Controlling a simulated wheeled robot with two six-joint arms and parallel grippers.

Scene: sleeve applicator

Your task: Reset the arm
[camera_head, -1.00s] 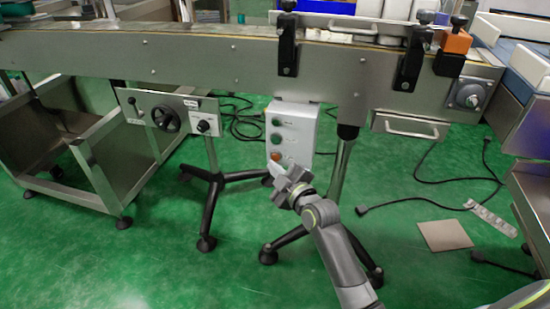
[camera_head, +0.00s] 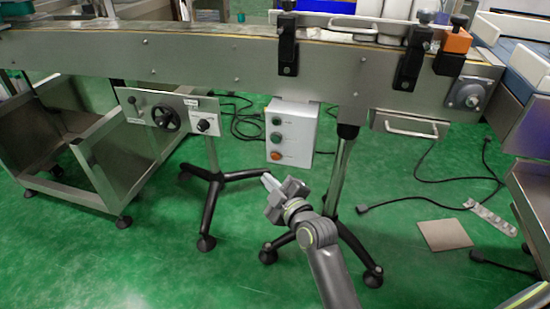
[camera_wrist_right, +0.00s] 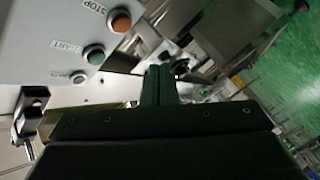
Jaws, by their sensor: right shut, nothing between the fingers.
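My right gripper (camera_head: 268,182) is shut and empty. In the head view it shows below the grey control box (camera_head: 290,130), apart from it, with my right arm coming up from the bottom. The box carries two green buttons and an orange one at the bottom. In the right wrist view, the shut fingers (camera_wrist_right: 158,84) show at the middle. The box face (camera_wrist_right: 60,45) fills the upper left there, with an orange stop button (camera_wrist_right: 119,21) and a green start button (camera_wrist_right: 94,54). My left gripper is not in view.
A long steel conveyor (camera_head: 200,62) crosses above. A panel with a handwheel (camera_head: 167,117) hangs at its left. Black stand legs (camera_head: 212,195) and cables (camera_head: 430,181) lie around the green floor. A steel cart (camera_head: 100,165) stands at the left. The front left floor is free.

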